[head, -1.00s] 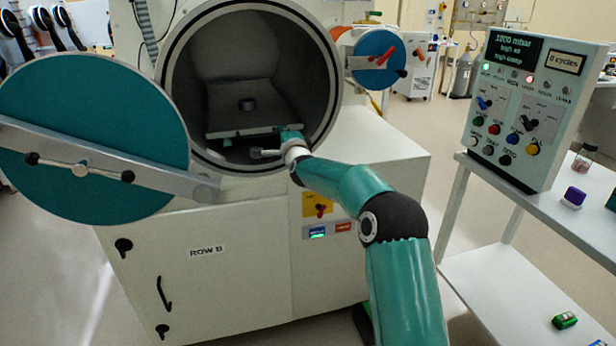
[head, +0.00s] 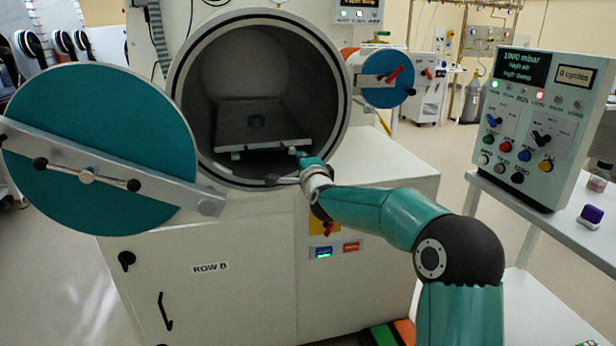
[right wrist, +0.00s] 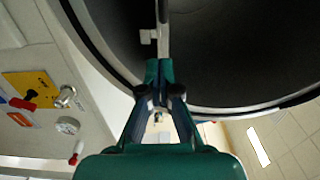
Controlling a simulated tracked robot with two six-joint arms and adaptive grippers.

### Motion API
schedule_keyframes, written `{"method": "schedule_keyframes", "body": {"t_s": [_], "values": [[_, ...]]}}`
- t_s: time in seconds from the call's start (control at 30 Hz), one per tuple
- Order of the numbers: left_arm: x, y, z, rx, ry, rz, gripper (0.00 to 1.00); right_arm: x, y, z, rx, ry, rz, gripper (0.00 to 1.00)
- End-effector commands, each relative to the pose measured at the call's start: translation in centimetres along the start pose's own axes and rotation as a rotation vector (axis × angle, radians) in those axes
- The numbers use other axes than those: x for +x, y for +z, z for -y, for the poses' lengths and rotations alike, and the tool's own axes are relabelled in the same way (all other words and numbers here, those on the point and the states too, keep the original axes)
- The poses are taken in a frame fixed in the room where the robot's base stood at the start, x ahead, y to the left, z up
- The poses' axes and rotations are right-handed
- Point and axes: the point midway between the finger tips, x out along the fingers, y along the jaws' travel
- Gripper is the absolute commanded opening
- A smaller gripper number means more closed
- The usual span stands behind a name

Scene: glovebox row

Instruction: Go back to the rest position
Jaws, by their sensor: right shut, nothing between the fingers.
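My right gripper (head: 300,157) is at the lower right of the round chamber mouth, in front of the tray's right front corner. In the right wrist view the fingers (right wrist: 158,70) are shut together with nothing between them, near the chamber's rim. In the head view I cannot tell whether my fingertips touch the tray. My left gripper is not in view.
The round teal door (head: 100,120) stands open at the left of the chamber (head: 262,60). A control panel (head: 540,120) stands on a white shelf (head: 540,215) at the right, with a purple-topped container (head: 590,215) beside it. Open floor shows behind.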

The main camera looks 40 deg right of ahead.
Motion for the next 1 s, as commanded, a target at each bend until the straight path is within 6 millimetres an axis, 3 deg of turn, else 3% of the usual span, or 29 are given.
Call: {"method": "schedule_keyframes", "body": {"t_s": [0.1, 0.3, 0.57, 0.67, 0.77, 0.87, 1.0], "values": [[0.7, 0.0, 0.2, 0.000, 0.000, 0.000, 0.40, -2.4, 0.2, 0.0, 0.002, -0.002, 0.003, 0.00], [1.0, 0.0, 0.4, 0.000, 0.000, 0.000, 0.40, -4.9, 0.4, 0.0, 0.000, -0.002, 0.006, 0.00], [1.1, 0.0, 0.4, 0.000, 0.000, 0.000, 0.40, -5.8, 0.7, 0.1, 0.000, -0.002, 0.010, 0.00], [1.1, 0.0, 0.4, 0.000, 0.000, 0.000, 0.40, -5.5, 1.7, -0.9, -0.001, 0.014, 0.025, 0.00], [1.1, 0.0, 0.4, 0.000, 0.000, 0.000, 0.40, -4.8, 3.8, -3.6, -0.006, 0.058, 0.058, 0.00], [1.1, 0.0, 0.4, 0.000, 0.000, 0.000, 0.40, -4.6, 6.8, -8.3, -0.021, 0.137, 0.106, 0.00], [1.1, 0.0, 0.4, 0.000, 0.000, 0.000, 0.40, -5.9, 11.8, -17.2, -0.063, 0.291, 0.202, 0.00]]}}
